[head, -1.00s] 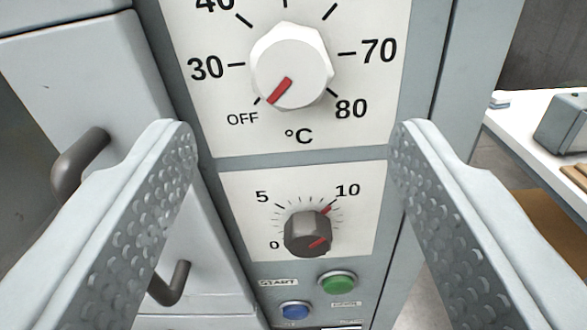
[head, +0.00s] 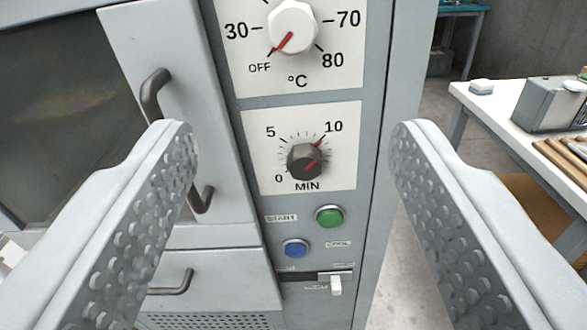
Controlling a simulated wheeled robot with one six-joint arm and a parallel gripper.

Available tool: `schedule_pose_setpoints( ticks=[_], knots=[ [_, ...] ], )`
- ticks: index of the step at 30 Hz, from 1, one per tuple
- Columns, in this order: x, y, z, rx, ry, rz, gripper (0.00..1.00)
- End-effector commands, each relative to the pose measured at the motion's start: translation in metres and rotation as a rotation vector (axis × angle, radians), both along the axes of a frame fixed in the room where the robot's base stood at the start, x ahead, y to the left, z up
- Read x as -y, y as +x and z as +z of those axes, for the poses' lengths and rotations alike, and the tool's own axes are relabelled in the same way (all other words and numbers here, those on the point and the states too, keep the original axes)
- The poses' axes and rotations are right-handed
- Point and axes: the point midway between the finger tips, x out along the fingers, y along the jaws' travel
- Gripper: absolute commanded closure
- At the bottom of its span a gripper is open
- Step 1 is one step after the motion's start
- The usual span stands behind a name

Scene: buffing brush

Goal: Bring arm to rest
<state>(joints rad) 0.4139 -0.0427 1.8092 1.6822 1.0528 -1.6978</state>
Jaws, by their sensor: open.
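My gripper (head: 293,135) is open and empty, its two textured fingers at the left and right of the head view. Between them, some way ahead, stands a grey control panel (head: 374,170). It bears a white temperature dial (head: 293,27) with its red mark towards OFF, and a dark minute knob (head: 304,162) with red marks at its right side. Below are a green button (head: 328,216), a blue button (head: 296,248) and a white switch lever (head: 336,285). The fingers appear apart from all of these. No brush is recognisable in view.
A grey cabinet door with a dark handle (head: 155,94) is at left, beside a dark window (head: 60,110). A lower drawer handle (head: 172,284) sticks out. At right, a white table (head: 490,112) carries a metal box (head: 549,105) and wooden-looking pieces (head: 562,160). Floor shows between.

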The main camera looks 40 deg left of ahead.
Motion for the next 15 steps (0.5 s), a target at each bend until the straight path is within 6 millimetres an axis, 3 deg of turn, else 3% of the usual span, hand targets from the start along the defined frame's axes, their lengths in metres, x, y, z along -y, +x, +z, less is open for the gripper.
schedule_pose_setpoints(
  ticks=[8,11,15],
  knots=[
    [-0.007,-0.006,-0.001,-0.021,-0.008,-0.002,0.41],
    [-0.022,-0.021,-0.005,-0.076,-0.023,-0.011,0.41],
    [-0.049,-0.055,-0.018,-0.192,-0.06,-0.051,0.41]
  ],
)
